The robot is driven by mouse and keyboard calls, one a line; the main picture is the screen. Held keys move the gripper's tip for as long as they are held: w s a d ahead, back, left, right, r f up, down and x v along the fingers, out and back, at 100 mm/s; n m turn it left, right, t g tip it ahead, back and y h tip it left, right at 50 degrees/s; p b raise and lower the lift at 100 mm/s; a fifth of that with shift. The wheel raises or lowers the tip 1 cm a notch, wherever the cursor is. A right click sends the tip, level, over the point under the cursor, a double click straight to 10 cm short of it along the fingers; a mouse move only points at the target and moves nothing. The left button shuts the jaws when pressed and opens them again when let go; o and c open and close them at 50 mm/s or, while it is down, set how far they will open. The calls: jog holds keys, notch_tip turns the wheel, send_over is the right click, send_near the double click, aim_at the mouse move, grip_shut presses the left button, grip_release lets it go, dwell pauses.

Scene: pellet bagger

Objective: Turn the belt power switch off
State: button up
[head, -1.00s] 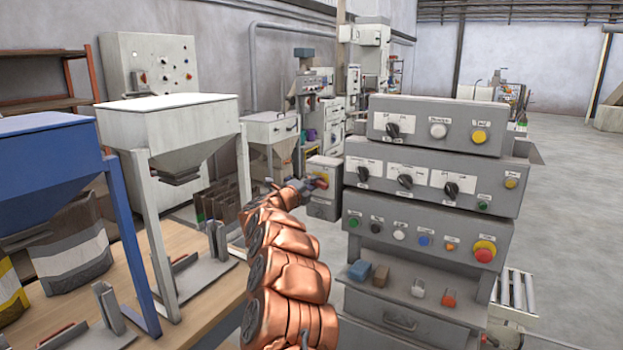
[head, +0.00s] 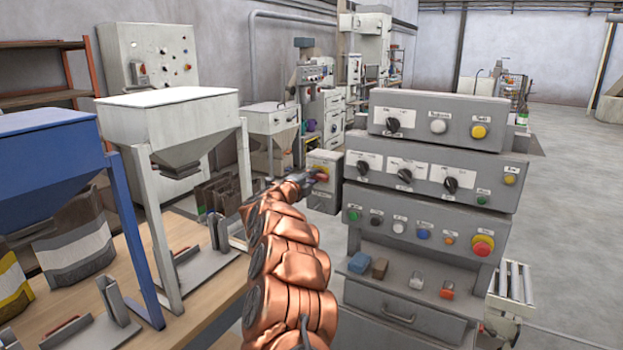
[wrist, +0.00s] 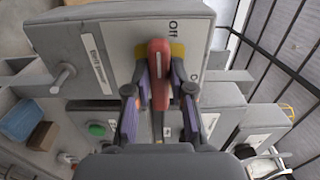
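The belt power switch is a red handle (wrist: 158,72) on a yellow plate, on the face of a grey box (wrist: 100,40) in the wrist view. An "Off" label is at the upper right of the handle. In the head view the switch box (head: 325,198) stands left of the control console. My gripper (wrist: 160,85) is at the switch, with one finger on each side of the red handle. I cannot tell whether the fingers press on it. In the head view my gripper (head: 306,179) reaches the box front and partly covers the switch.
The grey console (head: 428,205) with knobs and buttons stands close on the right of my arm. A wooden table (head: 95,300) with a blue hopper (head: 45,170) and a white hopper (head: 175,125) is on the left. Open floor (head: 570,200) lies at the right.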

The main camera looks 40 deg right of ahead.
jog(key=o, duration=0.4)
jog(key=shift+s+d, duration=0.1)
jog(key=shift+d, duration=0.1)
jog(key=shift+a, duration=0.25)
jog(key=shift+v, duration=5.8)
